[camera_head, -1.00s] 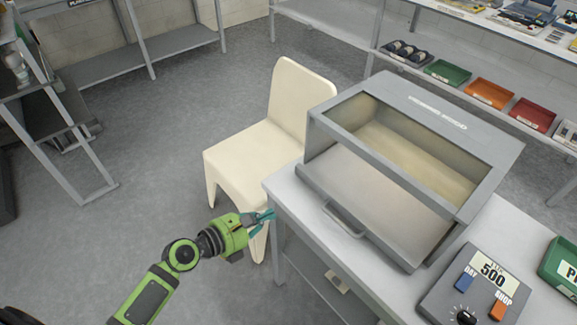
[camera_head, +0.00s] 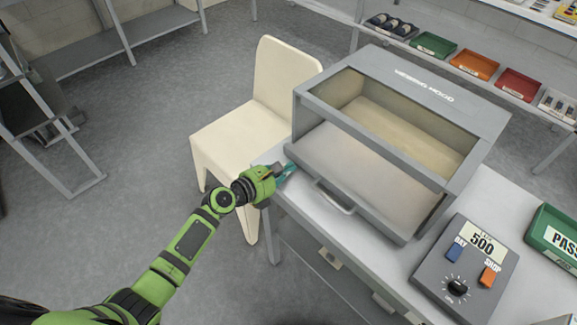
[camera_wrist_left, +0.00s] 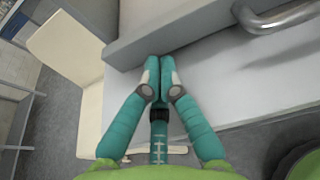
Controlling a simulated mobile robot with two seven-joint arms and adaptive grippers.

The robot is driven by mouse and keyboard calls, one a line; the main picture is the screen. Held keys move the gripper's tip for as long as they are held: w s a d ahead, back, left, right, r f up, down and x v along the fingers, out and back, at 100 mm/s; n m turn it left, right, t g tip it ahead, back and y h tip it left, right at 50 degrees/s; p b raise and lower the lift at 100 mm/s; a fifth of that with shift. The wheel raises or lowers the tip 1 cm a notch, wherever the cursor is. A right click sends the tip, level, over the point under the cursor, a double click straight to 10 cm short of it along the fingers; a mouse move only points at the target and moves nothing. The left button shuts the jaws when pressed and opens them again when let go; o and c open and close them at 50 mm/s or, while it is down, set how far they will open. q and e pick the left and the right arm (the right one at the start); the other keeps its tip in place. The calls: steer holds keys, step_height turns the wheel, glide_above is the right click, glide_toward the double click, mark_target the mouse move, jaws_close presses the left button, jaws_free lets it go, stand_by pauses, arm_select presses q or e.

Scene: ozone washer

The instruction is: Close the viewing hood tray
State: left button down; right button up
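The grey viewing hood (camera_head: 400,90) stands on a light grey table. Its tray (camera_head: 375,185) is pulled out at the front, with a metal bar handle (camera_head: 334,197) on its front face. My left gripper (camera_head: 287,171) is at the tray's left front corner, left of the handle. In the left wrist view its teal fingers (camera_wrist_left: 158,65) are together with nothing between them. Their tips are at or very near the tray's front wall (camera_wrist_left: 170,30); I cannot tell if they touch. The handle (camera_wrist_left: 285,17) is at the upper right there. My right gripper is not in view.
A cream chair (camera_head: 235,130) stands left of the table (camera_head: 290,195). A control box (camera_head: 467,262) reading 500 and a green tray (camera_head: 555,235) are on the table at right. Shelves with coloured bins (camera_head: 474,65) are behind.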

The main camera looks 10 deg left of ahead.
mark_target(298, 161)
arm_select(q)
steer(key=shift+w+d, duration=0.25)
steer(key=shift+w, duration=0.15)
steer(key=shift+w+d, duration=0.75)
steer(key=shift+w, duration=0.3)
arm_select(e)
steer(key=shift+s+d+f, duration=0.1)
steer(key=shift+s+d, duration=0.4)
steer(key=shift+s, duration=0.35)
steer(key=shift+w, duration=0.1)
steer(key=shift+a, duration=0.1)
